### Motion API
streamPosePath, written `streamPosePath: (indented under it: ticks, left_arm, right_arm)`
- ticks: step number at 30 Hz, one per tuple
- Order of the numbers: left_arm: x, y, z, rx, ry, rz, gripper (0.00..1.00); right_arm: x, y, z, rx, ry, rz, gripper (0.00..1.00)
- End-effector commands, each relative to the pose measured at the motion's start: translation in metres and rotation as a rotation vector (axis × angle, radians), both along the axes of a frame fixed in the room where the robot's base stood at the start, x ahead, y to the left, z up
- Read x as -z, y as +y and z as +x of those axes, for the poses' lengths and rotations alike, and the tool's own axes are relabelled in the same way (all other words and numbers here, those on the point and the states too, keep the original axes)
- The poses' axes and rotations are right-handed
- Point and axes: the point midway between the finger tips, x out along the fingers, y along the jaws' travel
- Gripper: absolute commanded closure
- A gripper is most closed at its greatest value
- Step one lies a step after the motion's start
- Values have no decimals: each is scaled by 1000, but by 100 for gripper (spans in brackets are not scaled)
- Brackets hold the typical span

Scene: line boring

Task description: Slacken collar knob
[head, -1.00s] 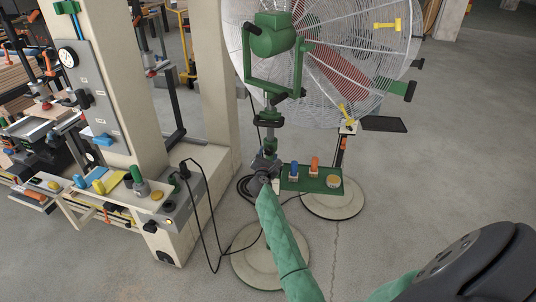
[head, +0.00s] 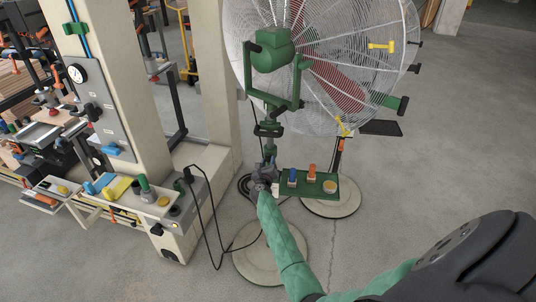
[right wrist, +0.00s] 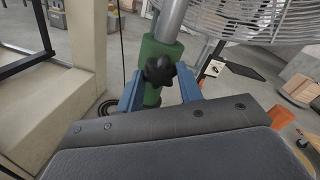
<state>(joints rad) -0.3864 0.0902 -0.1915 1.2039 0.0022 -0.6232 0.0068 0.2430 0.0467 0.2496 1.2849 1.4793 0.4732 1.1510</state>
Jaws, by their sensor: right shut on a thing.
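The black lobed collar knob (right wrist: 158,70) sits on the front of a green collar (right wrist: 153,52) around the fan's grey pole (right wrist: 172,18) in the right wrist view. My right gripper (right wrist: 160,85) has its blue fingers on either side of the knob and is shut on it. In the head view my right gripper (head: 264,176) is at the fan pole below the green motor (head: 270,50), and it hides the knob there. My left gripper is not in view.
The large caged fan (head: 340,60) stands above on its pole, over a round pale base (head: 250,262). A green tray (head: 318,192) with small coloured knobs is just right of the gripper. A black cable (head: 213,235) hangs at the left. Open floor lies to the right.

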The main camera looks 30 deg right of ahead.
Motion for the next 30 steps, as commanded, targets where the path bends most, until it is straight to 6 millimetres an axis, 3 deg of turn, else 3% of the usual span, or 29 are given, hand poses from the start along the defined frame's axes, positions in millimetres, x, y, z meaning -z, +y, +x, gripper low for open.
streamPosePath:
  ticks: [1, 5, 6, 8, 17, 30]
  left_arm:
    - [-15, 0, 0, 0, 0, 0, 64]
    - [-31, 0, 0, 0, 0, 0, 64]
    - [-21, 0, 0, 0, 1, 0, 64]
    - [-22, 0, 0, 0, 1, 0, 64]
    - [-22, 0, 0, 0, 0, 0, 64]
    - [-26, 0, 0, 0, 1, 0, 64]
  right_arm:
    - [-7, 0, 0, 0, 50, -53, 89]
    - [-6, 1, 1, -1, 192, -214, 89]
    - [2, 1, 0, -1, 180, -203, 56]
    - [1, 0, 0, -1, 177, -201, 44]
    - [0, 1, -1, 0, 174, -197, 44]
    - [1, 34, -38, 0, 174, -195, 44]
